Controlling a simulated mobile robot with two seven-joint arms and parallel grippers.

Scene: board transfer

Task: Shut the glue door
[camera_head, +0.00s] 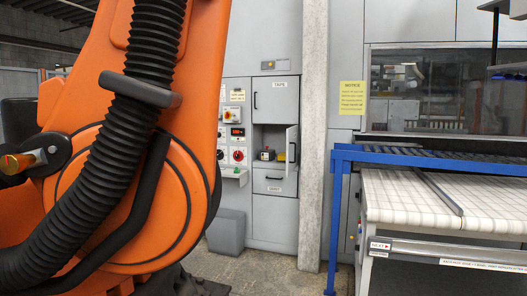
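A grey cabinet (275,215) stands in the middle distance. One of its compartments (268,137) is open, with a narrow grey door (292,145) swung out at its right side. The door has a dark handle, and I see no readable glue label on it. A small dark item with a yellow part (267,154) sits inside the compartment. Above it, a door labelled TAPE (276,100) is shut. A drawer front (274,181) below is shut. Neither of my grippers is in view.
A large orange machine arm with a black ribbed hose (140,110) fills the left and hides what is behind it. A pale post (313,130) stands right of the cabinet. A blue-framed table (338,200) stands at right. Bare floor (285,272) lies in front.

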